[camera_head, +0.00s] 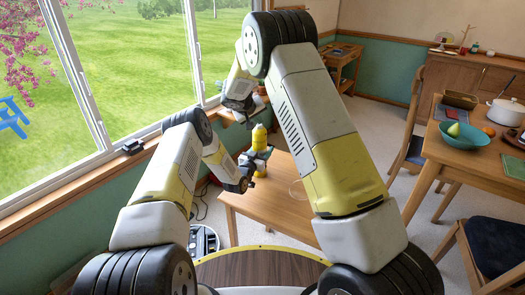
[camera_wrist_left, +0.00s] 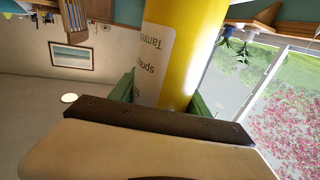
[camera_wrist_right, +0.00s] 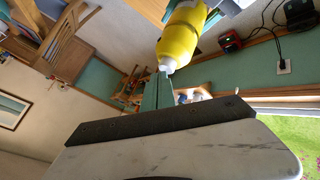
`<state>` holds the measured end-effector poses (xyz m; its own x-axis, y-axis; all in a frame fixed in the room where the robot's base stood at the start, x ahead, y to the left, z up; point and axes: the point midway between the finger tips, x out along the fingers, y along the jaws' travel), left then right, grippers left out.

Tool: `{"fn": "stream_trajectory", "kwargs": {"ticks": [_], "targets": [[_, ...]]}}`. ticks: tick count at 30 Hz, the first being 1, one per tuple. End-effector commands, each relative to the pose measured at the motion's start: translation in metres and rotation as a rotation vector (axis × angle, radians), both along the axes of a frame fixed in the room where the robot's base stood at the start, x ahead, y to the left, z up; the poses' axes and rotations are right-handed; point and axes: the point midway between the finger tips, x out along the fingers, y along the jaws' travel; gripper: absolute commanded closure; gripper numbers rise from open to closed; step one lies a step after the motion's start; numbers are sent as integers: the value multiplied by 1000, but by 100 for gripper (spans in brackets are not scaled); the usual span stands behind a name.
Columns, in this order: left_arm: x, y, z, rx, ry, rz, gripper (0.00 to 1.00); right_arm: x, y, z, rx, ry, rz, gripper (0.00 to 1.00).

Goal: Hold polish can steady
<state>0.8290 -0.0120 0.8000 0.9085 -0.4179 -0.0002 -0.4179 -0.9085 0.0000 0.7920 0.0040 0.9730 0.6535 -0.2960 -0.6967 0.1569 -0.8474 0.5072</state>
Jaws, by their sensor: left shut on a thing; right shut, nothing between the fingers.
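The polish can (camera_head: 260,136) is a yellow bottle with a narrow top. It looks about upright in the head view, near the far left end of the low wooden table (camera_head: 262,200). My left gripper (camera_head: 255,158) is shut around its body. The left wrist view shows the can (camera_wrist_left: 195,50), with a white label, between the green fingers. My right gripper (camera_head: 243,116) is shut and empty, above and a little left of the can's top. The right wrist view shows the can (camera_wrist_right: 182,38) with its pale tip near the closed fingers (camera_wrist_right: 157,92). I cannot tell whether the can's base touches the table.
The windowsill (camera_head: 130,160) runs along the left, with a small dark item (camera_head: 132,146) on it. A dining table (camera_head: 470,150) with a teal bowl (camera_head: 462,135) and a white pot (camera_head: 505,111) stands at the right, beside chairs. The low table's top looks mostly clear.

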Motion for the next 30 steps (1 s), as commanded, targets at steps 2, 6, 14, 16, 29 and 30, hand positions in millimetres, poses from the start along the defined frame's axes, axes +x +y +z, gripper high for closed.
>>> {"fn": "stream_trajectory", "kwargs": {"ticks": [2, 6, 14, 16, 29, 30], "targets": [[0, 0, 0, 0, -1, 0, 100, 0, 0, -1, -1, 1, 0, 100], [0, 0, 0, 0, -1, 0, 100, 0, 0, -3, -1, 1, 0, 100], [0, 0, 1, 0, -1, 0, 100, 0, 0, 0, 0, 1, -1, 100], [0, 0, 0, 0, -1, 0, 100, 0, 0, 4, 1, 0, -2, 100], [0, 0, 0, 0, -1, 0, 100, 0, -1, 16, 0, 0, -2, 100], [0, 0, 0, 0, -1, 0, 100, 0, -1, 16, 0, 0, -2, 100]]}}
